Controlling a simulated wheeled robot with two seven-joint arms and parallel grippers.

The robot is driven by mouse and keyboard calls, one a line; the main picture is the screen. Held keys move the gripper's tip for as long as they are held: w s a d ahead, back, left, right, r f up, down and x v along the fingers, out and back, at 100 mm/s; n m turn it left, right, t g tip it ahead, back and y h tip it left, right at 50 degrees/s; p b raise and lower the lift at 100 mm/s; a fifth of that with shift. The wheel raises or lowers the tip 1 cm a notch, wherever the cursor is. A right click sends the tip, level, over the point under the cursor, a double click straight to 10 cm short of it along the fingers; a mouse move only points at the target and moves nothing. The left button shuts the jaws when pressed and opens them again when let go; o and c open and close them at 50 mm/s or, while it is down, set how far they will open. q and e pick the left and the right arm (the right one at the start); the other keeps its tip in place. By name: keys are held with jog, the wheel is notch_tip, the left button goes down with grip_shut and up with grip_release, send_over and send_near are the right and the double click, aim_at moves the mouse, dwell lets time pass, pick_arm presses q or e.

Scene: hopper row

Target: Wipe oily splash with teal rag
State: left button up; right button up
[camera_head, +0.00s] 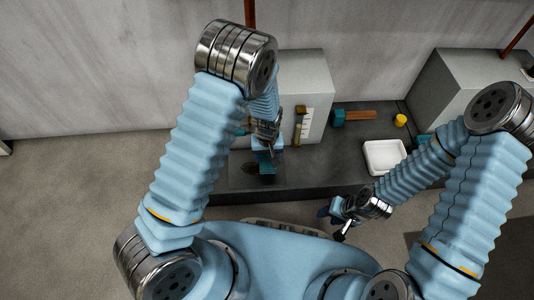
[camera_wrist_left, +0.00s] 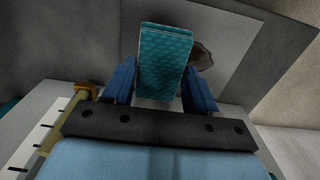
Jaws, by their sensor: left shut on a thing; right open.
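My left gripper (camera_head: 266,150) is shut on the teal rag (camera_head: 265,162), above the left part of the dark bench top. In the left wrist view the folded rag (camera_wrist_left: 165,62) sits between the blue fingers of my left gripper (camera_wrist_left: 160,88). The oily splash (camera_wrist_left: 204,55) shows as a brown patch just right of the rag, partly hidden behind it. I cannot tell whether the rag touches the surface. My right gripper (camera_head: 341,213) is open and empty near the bench's front edge.
A white tray (camera_head: 384,157) stands right of centre on the bench (camera_head: 320,174). Grey hopper blocks (camera_head: 310,75) stand at the back, one with a scale strip (camera_head: 303,124).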

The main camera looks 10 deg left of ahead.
pick_arm(q)
notch_tip(320, 180, down, 4)
jog(key=shift+r+b, duration=0.2)
jog(key=shift+b, duration=0.75)
jog(key=shift+a+f, duration=0.25)
jog(key=a, duration=0.2)
jog(key=s+a, duration=0.1)
jog(key=a, duration=0.1)
jog(key=s+a, duration=0.1)
jog(key=a, duration=0.2)
jog(key=shift+r, duration=0.15)
pick_arm(e)
notch_tip(320, 180, down, 3)
jog(key=shift+r, duration=0.1)
pick_arm(q)
jog(key=shift+d, duration=0.1)
jog(key=shift+w+d, duration=0.25)
jog(key=shift+d, duration=0.65)
jog(key=shift+w+d, duration=0.25)
jog(key=shift+d, duration=0.65)
pick_arm(e)
jog(key=shift+r, duration=0.15)
pick_arm(q)
jog(key=shift+f, duration=0.55)
pick_arm(e)
jog(key=shift+f, duration=0.45)
